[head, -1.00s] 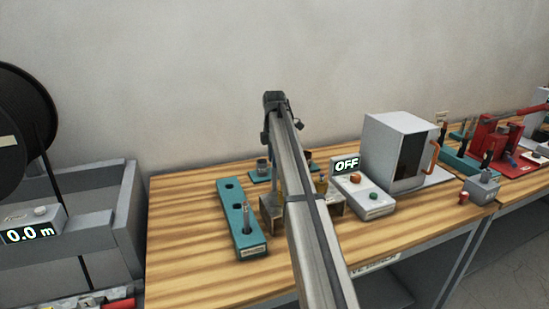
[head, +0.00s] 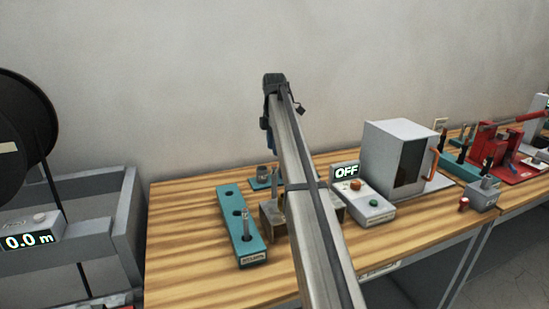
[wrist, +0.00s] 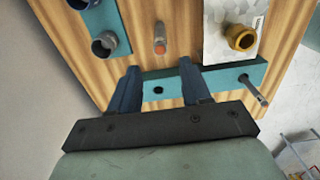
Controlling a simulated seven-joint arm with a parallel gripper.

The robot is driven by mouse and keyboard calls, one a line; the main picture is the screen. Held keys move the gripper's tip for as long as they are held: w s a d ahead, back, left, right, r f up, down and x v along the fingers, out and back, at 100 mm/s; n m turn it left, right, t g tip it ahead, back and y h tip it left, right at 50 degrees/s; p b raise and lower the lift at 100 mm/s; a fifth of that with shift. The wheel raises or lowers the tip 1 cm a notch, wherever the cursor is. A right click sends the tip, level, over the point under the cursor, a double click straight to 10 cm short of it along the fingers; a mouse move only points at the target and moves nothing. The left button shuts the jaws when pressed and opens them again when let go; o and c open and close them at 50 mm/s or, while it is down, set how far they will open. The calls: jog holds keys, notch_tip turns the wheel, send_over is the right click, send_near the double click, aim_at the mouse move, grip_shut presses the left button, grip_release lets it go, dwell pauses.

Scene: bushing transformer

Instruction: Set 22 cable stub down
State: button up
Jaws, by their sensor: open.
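My gripper (wrist: 160,68) shows in the wrist view as two blue fingers, spread apart with nothing between them. A thin grey upright stub with a copper-orange tip (wrist: 160,47) stands beyond the fingertips, apart from them. A teal rack (head: 228,205) with holes lies on the bench; it also crosses the wrist view behind the fingers (wrist: 222,76). A metal stub (head: 246,225) stands upright in the rack's near hole and shows at the right in the wrist view (wrist: 253,89). I cannot tell which stub is number 22. In the head view my arm hides most of the gripper.
A metal bracket (head: 272,217) stands by my arm. Dark grey sockets (wrist: 103,45) on teal bases and a brass ring (wrist: 239,37) on a pale block lie beyond the fingers. An OFF box (head: 370,206) and grey cabinet (head: 390,155) stand right. Bare wood lies left of the rack.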

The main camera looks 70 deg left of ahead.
jog(key=shift+r, duration=2.3)
jog(key=shift+o, duration=0.3)
